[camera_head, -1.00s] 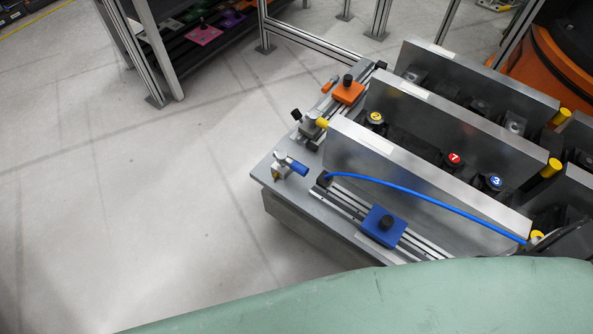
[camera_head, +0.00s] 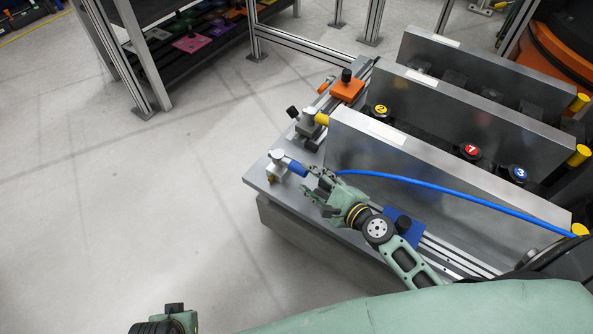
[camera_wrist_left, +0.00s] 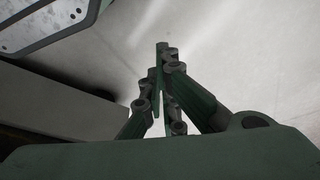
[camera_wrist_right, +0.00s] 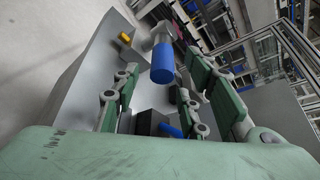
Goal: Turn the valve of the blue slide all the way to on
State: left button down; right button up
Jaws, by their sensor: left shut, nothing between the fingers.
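The blue slide (camera_head: 403,222) sits on its rail on the metal bench, partly hidden by my right arm. Its valve has a blue handle (camera_head: 297,168) on a silver body (camera_head: 277,163) at the bench's left corner. The handle also shows in the right wrist view (camera_wrist_right: 162,64), between and beyond the fingers. My right gripper (camera_head: 316,180) is close to the handle's end, with its fingers spread apart and nothing between them; I cannot tell whether they touch it. My left gripper (camera_wrist_left: 161,85) shows in the left wrist view with its fingers together and empty, over the floor.
A blue hose (camera_head: 430,188) runs along the metal panel (camera_head: 440,185) behind the slide. An orange slide (camera_head: 347,88) with its own yellow-handled valve (camera_head: 314,118) stands farther back. Open floor (camera_head: 120,210) lies left of the bench.

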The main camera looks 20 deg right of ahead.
aim_at(296, 169)
jog(key=x, duration=0.7)
jog(key=shift+b, duration=0.35)
pick_arm(q)
notch_tip(296, 169, up, 3)
jog(key=shift+w+f, duration=0.1)
jog(key=shift+w, duration=0.05)
pick_arm(e)
jog(key=shift+w+a, duration=0.1)
jog(key=shift+w, duration=0.25)
jog(key=shift+c, duration=0.5)
jog(key=shift+s+f, duration=0.1)
grip_shut()
